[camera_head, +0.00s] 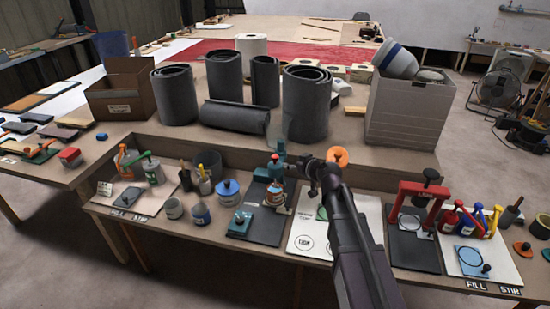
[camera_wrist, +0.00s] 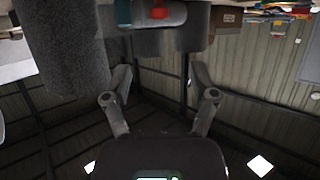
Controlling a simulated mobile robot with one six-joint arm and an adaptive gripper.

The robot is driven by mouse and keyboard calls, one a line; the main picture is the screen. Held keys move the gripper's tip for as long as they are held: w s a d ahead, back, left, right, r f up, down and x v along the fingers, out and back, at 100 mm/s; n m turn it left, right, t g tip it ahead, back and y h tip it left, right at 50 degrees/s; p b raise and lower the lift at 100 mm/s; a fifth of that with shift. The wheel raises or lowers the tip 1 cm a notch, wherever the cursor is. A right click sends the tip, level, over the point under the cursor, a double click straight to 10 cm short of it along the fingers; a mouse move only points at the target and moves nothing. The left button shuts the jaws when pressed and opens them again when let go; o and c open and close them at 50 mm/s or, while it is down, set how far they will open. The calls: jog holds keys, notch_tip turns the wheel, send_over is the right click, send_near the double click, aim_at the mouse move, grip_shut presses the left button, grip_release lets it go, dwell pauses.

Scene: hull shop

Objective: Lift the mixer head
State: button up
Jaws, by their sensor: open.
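A teal stand mixer (camera_head: 262,190) stands on the front bench, just left of my arm. Its head shows as a teal part at the top, and a bowl (camera_head: 275,196) sits beneath it. My gripper (camera_head: 308,177) is close to the right of the mixer head, apart from it as far as I can tell. In the wrist view, my two fingers (camera_wrist: 162,98) are spread wide with nothing between them. At the top edge of that view, a teal and grey piece with a red knob (camera_wrist: 157,12) shows, likely part of the mixer, partly cut off.
Several grey rolls (camera_head: 306,105) stand behind the mixer on a raised shelf. A white sheet (camera_head: 309,235) lies right of it, a blue-lidded pot (camera_head: 228,192) left. A red press (camera_head: 419,203) stands farther right. A grey bin (camera_head: 408,112) is at the back right.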

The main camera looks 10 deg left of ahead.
aim_at(274, 156)
jog(key=b+x, duration=0.5)
jog(key=x, duration=0.8)
jog(key=shift+w+a+f, duration=0.25)
grip_shut()
jog(key=shift+r, duration=0.15)
